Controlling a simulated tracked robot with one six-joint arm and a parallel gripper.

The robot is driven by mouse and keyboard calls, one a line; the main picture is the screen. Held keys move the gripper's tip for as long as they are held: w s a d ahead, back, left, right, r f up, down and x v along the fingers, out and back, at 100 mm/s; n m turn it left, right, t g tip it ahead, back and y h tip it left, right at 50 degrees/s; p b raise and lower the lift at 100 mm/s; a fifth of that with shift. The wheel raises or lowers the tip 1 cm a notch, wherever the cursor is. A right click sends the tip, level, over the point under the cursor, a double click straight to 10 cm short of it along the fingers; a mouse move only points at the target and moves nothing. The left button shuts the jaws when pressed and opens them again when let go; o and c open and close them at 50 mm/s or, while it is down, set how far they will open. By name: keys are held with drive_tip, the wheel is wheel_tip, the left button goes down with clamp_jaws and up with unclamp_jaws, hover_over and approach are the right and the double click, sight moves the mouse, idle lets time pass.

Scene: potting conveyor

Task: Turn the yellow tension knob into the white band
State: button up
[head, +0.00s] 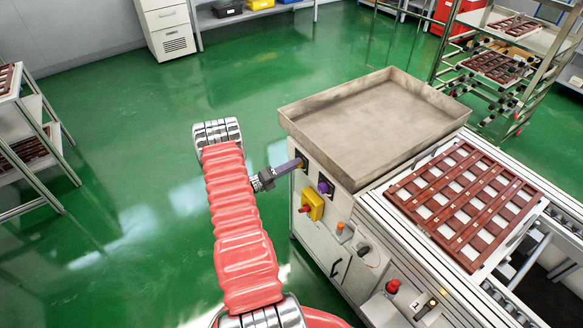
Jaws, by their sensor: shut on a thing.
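My gripper (292,166) reaches from the left to the upper part of the machine's white front panel (305,185), below the metal tray. Its purple fingers are shut on the yellow tension knob (301,164). Only a small bit of yellow shows at the fingertips, against a dark plate. The knob's pointer and the white band are hidden or too small to tell, so I cannot tell where the knob is set.
A purple knob (325,186) sits just right of my gripper, and a yellow box with a red button (312,206) lies below. An orange button (342,230) is lower right. A metal tray (375,115) overhangs the panel. Brown crates (467,203) lie on the conveyor.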

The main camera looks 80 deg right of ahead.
drive_tip(key=shift+w+d, duration=0.1)
drive_tip(key=shift+w, duration=0.1)
drive_tip(key=o, duration=1.1)
drive_tip(key=shift+s, duration=0.1)
drive_tip(key=shift+c, duration=0.2)
drive_tip(key=v, duration=1.4)
drive_tip(key=shift+s+f, duration=0.1)
